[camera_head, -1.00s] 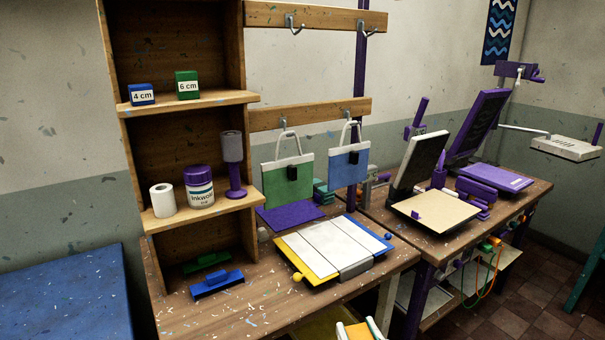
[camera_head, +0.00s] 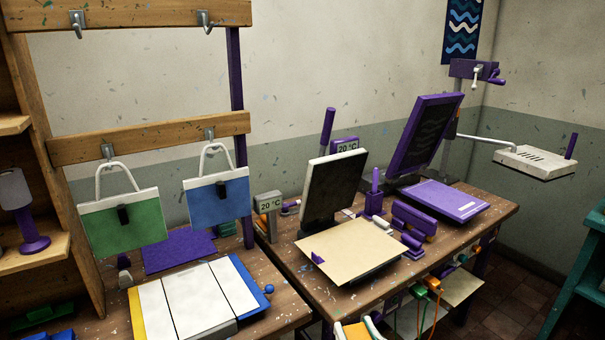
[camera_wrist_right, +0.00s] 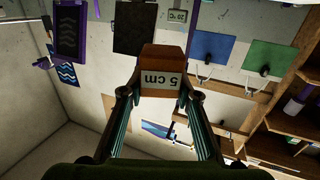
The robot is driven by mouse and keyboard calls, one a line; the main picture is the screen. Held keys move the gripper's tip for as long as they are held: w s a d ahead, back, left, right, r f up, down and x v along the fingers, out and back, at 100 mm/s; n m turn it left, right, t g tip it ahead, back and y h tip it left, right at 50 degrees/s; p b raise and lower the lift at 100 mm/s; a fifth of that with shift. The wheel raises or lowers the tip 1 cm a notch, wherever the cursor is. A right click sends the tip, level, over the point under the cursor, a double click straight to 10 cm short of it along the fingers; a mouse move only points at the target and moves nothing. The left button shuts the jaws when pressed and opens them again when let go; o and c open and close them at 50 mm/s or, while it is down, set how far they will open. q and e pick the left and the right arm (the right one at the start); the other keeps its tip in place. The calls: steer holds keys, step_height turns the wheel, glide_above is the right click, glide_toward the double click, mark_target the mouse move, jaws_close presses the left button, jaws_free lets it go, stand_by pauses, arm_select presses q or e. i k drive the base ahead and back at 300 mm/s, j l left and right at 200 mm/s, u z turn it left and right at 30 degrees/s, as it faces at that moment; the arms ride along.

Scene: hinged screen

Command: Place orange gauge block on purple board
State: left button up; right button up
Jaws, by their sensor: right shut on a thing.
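My right gripper (camera_head: 357,332) shows at the bottom edge of the head view, shut on the orange gauge block (camera_head: 354,331). In the right wrist view the block (camera_wrist_right: 163,58) sits between the fingertips of this gripper (camera_wrist_right: 160,94), and its white label reads "5 cm", upside down. A flat purple board (camera_head: 445,201) lies under the raised purple-framed screen on the right-hand bench, well away from the block. A thin purple sheet (camera_head: 180,250) lies on the left bench behind the white panels. My left gripper is not in view.
A cream board (camera_head: 350,247) lies before a raised dark screen (camera_head: 335,188) on the right bench (camera_head: 300,262). Purple blocks (camera_head: 414,221) stand between it and the purple board. Green (camera_head: 124,228) and blue (camera_head: 218,204) bags hang at left. A teal shelf (camera_head: 585,260) stands at right.

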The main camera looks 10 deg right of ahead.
mark_target(451, 199)
steer(key=i+l, duration=0.1)
steer(key=l, duration=0.35)
steer(key=i+l, duration=0.1)
steer(key=l, duration=0.3)
steer(key=i+l, duration=0.1)
steer(key=l, duration=0.35)
steer(key=i+l, duration=0.1)
steer(key=l, duration=0.35)
steer(key=i+l, duration=0.1)
steer(key=l, duration=0.3)
steer(key=i+l, duration=0.15)
steer(key=l, duration=0.2)
steer(key=i+l, duration=0.1)
steer(key=l, duration=0.25)
steer(key=i+l, duration=0.15)
steer(key=l, duration=0.2)
steer(key=i+l, duration=0.15)
steer(key=l, duration=0.2)
steer(key=i+j, duration=0.1)
steer(key=i, duration=0.1)
